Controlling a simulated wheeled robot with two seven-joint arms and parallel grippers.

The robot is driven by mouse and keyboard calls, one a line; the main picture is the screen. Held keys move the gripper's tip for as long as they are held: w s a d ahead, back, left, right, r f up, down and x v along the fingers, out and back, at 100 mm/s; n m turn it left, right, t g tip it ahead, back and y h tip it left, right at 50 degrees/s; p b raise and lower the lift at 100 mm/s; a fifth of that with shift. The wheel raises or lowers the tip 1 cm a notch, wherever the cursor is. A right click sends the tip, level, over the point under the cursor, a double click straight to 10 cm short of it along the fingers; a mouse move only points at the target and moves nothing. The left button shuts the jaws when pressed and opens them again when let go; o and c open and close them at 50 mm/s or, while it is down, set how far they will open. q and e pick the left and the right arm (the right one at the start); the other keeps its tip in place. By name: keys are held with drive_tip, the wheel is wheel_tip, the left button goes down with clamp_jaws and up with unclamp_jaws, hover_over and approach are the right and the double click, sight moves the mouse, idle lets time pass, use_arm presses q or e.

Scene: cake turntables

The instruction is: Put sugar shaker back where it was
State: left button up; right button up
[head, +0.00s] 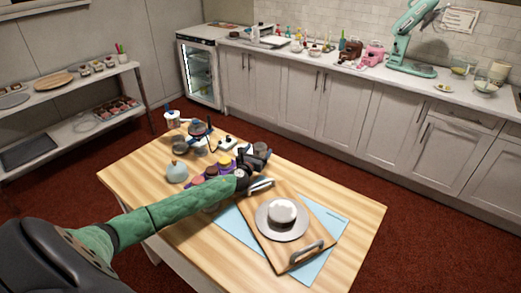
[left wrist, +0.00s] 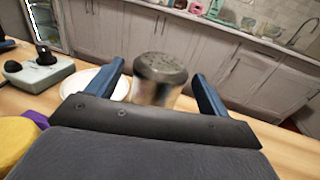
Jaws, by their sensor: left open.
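The sugar shaker (left wrist: 158,80) stands upright on the wooden table in the left wrist view, with a dark perforated lid and a clear body. It also shows small in the head view (head: 260,148), just beyond my left gripper. My left gripper (left wrist: 165,85) is open, with its two blue fingers on either side of the shaker. Whether the fingers touch it cannot be told. In the head view the left gripper (head: 256,160) reaches over the table's far side. The shaker's lower part is hidden behind the gripper's base. My right gripper is not in view.
A white cake on a turntable (head: 283,213) sits on a wooden board (head: 262,238) over a blue mat (head: 326,262). A grey device with black knobs (left wrist: 38,68) and a white plate (left wrist: 90,80) are near the shaker.

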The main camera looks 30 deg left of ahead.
use_arm(q)
drive_tip(key=shift+s+d+b, duration=0.15)
drive_tip(key=shift+s+b, duration=0.05)
drive_tip(key=shift+s, duration=0.8)
drive_tip(key=shift+s+d+b, duration=0.15)
drive_tip(key=shift+s+b, duration=0.05)
drive_tip(key=shift+s, duration=0.75)
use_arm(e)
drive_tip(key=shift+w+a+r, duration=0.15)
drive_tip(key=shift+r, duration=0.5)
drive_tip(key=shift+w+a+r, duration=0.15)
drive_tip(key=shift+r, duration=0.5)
